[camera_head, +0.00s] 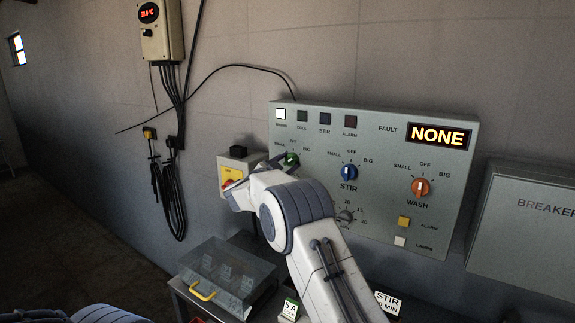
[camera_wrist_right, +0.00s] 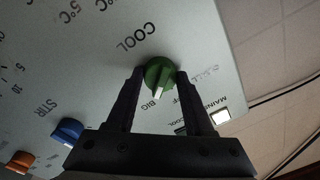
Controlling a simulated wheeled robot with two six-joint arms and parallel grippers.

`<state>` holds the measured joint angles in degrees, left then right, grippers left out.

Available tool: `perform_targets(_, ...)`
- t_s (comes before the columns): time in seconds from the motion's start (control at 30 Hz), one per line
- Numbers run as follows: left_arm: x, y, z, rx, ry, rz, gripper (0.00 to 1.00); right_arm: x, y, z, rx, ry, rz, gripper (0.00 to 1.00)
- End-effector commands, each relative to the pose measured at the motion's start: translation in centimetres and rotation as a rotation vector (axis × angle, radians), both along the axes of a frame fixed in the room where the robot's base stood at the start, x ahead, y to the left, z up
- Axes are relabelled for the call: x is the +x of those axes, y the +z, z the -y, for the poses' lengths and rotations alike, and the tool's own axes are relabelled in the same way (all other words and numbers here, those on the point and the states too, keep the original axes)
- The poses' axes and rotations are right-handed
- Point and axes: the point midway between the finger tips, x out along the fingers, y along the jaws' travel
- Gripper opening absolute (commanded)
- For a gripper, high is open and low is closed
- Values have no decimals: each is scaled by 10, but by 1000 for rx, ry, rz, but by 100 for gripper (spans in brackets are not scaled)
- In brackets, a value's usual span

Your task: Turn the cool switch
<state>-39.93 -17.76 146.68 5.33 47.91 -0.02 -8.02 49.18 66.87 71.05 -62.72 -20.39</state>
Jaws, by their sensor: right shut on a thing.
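The cool switch is a green knob (camera_head: 291,159) at the upper left of the grey control panel (camera_head: 376,254), partly hidden by my right arm. In the right wrist view the green knob (camera_wrist_right: 159,74) sits beside the printed word COOL, between the two dark fingers. My right gripper (camera_wrist_right: 160,82) is shut on it. In the head view the right gripper (camera_head: 279,162) reaches the panel from the left of the knob. The knob's pale pointer mark faces the gripper side in the wrist view. My left gripper is not in view.
The blue stir knob (camera_head: 349,172) and orange wash knob (camera_head: 421,187) are to the right. A yellow-and-red switch box (camera_head: 232,173) is close to the left. A clear-lidded box (camera_head: 228,276) with a yellow handle stands below. The fault display reads NONE (camera_head: 437,135).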

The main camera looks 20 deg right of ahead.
Motion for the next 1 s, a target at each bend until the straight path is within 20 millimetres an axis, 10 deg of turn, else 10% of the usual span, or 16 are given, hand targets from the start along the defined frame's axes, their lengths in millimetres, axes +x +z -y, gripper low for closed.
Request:
perform_targets(0.1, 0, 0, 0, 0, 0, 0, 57, 0, 0, -1, 2, 2, 2, 0)
perform_targets(0.13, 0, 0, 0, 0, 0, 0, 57, 0, 0, -1, 2, 2, 2, 64)
perform_targets(0.2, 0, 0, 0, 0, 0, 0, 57, 0, 0, -1, 1, 2, 1, 82)
perform_targets(0.57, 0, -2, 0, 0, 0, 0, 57, -2, -1, -3, 0, 1, 0, 82)
perform_targets(1.0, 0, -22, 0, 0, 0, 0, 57, -52, -6, -63, 0, 4, 2, 82)
